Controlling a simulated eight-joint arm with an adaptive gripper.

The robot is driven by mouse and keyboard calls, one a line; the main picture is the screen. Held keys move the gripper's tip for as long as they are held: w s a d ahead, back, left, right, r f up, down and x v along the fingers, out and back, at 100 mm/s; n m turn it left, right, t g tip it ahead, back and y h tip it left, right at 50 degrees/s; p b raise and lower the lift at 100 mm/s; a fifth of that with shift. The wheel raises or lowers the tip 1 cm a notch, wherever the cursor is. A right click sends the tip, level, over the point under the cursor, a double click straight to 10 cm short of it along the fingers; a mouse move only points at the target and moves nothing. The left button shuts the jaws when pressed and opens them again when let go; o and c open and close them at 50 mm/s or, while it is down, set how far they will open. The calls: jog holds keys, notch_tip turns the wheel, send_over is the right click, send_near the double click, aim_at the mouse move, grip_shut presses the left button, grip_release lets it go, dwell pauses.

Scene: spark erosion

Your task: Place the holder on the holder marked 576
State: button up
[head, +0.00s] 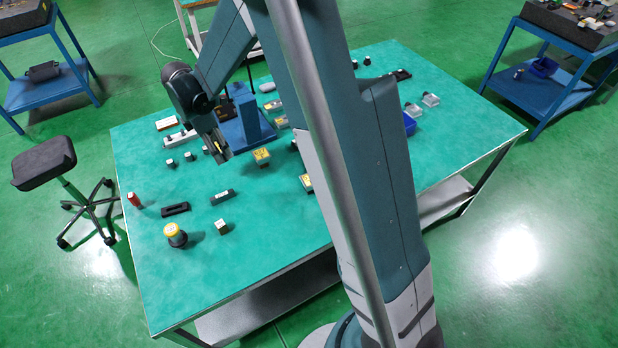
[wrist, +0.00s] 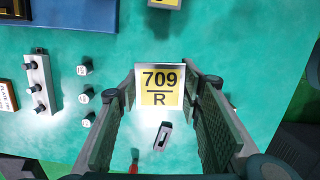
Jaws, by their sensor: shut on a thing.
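My gripper (head: 218,152) is above the left-middle of the green table. The held holder is clear of the table. A yellow-topped block (head: 262,156) stands on the table just right of my gripper. A similar yellow label is cut off at the top of the wrist view (wrist: 163,3). I cannot read 576 on any label; other yellow-topped pieces (head: 307,182) are partly hidden by my arm.
A blue stand (head: 245,120) is behind the gripper. Small pegs (head: 188,157) and a white bar with knobs (head: 180,138) are to its left. The front-middle table is clear.

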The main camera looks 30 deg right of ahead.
jog(key=s+d+r+p, duration=0.25)
jog(key=s+d, duration=0.55)
jog(key=d, duration=0.6)
notch_tip(320, 180, up, 3)
jog(key=m, duration=0.1)
send_over(310, 179)
jog(key=shift+f+p, duration=0.2)
jog(key=shift+p, duration=0.15)
jog(key=shift+f+b, duration=0.3)
jog(key=shift+f, duration=2.6)
jog(key=shift+f+b, duration=0.3)
jog(key=shift+f, duration=1.8)
jog(key=shift+f, duration=0.15)
